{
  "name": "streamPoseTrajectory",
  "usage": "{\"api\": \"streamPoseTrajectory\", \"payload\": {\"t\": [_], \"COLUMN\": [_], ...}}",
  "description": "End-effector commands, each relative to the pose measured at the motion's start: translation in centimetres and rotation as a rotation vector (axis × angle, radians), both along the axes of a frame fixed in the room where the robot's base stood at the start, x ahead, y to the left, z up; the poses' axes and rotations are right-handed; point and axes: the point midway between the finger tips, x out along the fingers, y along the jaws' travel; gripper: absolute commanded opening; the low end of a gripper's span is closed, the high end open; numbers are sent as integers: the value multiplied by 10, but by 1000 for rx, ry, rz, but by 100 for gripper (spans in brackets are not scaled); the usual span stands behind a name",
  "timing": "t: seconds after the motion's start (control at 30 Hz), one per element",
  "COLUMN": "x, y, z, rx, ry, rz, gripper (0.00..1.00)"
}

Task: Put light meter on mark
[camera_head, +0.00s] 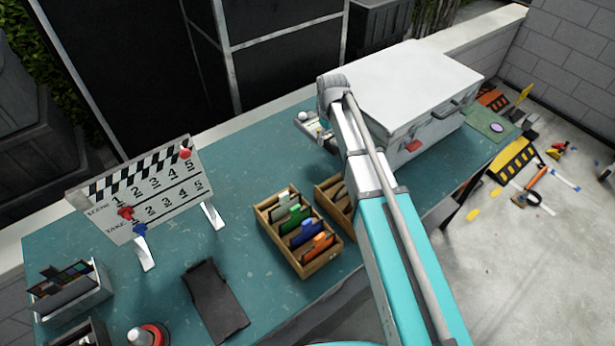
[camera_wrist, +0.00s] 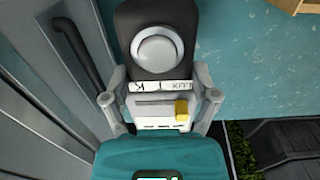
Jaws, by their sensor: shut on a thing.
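The light meter (camera_wrist: 158,78) is a dark body with a round white dome, a label strip reading LUX and K, and a small yellow button. My gripper (camera_wrist: 160,103) is shut on it, with one grey finger on each side in the wrist view. In the head view the meter (camera_head: 306,119) shows beside my arm, left of the white case; my arm hides most of the gripper. I cannot tell whether it touches the table. A green pad (camera_head: 480,122) with a pale round spot lies at the table's right end; I cannot tell if this is the mark.
A large white case (camera_head: 415,80) stands between the meter and the green pad. Wooden trays (camera_head: 322,262) with coloured cards, a clapperboard (camera_head: 150,190) and a black clipboard (camera_head: 215,300) occupy the teal table (camera_head: 205,255). Tools lie on the floor at right.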

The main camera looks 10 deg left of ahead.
Motion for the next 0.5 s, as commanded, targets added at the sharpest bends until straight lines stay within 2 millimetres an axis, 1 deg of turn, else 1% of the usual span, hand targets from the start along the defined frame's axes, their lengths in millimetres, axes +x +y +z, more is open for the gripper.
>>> {"api": "streamPoseTrajectory", "payload": {"t": [0.03,0.23,0.3,0.5], "x": [0,1,1,2], "y": [0,-2,-2,-4], "z": [-7,-17,-23,-28], "rx": [0,0,0,0], "ry": [0,0,0,0], "rz": [-1,-3,-4,-6], "gripper": [16,16,16,16]}}
